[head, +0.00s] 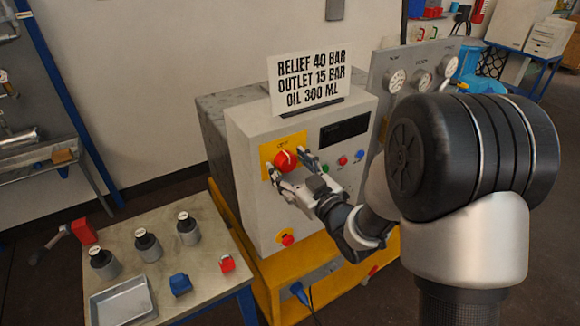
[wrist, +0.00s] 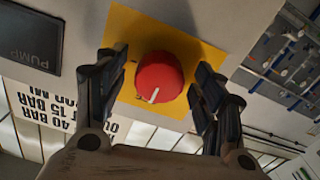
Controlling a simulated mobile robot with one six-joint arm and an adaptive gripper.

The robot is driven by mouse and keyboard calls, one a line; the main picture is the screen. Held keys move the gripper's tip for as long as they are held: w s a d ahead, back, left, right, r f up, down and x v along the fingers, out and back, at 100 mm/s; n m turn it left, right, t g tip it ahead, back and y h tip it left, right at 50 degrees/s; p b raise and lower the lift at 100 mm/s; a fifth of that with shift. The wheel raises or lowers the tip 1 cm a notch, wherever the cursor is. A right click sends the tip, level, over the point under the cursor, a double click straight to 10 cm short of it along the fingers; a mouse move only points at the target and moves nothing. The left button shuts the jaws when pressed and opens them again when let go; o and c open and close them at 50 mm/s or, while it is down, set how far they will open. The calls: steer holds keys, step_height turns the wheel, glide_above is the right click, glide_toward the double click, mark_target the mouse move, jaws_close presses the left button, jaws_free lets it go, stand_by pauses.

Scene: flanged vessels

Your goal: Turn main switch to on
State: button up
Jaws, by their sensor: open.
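The main switch is a round red knob (head: 286,161) with a white pointer mark, on a yellow plate (head: 268,150) on the front of a grey control cabinet (head: 245,190). In the wrist view the red knob (wrist: 160,78) sits in the middle of the yellow plate (wrist: 125,25). Its white mark points toward the bottom of that picture, slightly left. My gripper (head: 287,168) is open at the knob. In the wrist view my gripper's fingers (wrist: 160,85) stand on either side of the knob, with gaps showing on both sides. The plate's lettering is too small to read.
A dark display (head: 345,128) and small coloured buttons (head: 343,160) are right of the knob. A red button (head: 287,240) sits lower on the cabinet. A sign (head: 308,78) stands on top. A side table (head: 205,225) with several bottles and a tray (head: 122,302) is at left.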

steer(key=shift+c, duration=0.2)
steer(key=c, duration=1)
steer(key=shift+m, duration=0.3)
steer(key=m+b, duration=0.1)
steer(key=m, duration=0.2)
steer(key=shift+s+m, duration=0.1)
steer(key=shift+m, duration=0.2)
steer(key=m, duration=0.4)
steer(key=shift+m+b, duration=0.3)
steer(key=shift+b, duration=0.1)
steer(key=shift+c, duration=0.2)
steer(key=m, duration=0.4)
steer(key=shift+r+m+p, duration=0.1)
steer(key=shift+m+p, duration=0.5)
steer(key=shift+m, duration=1.9)
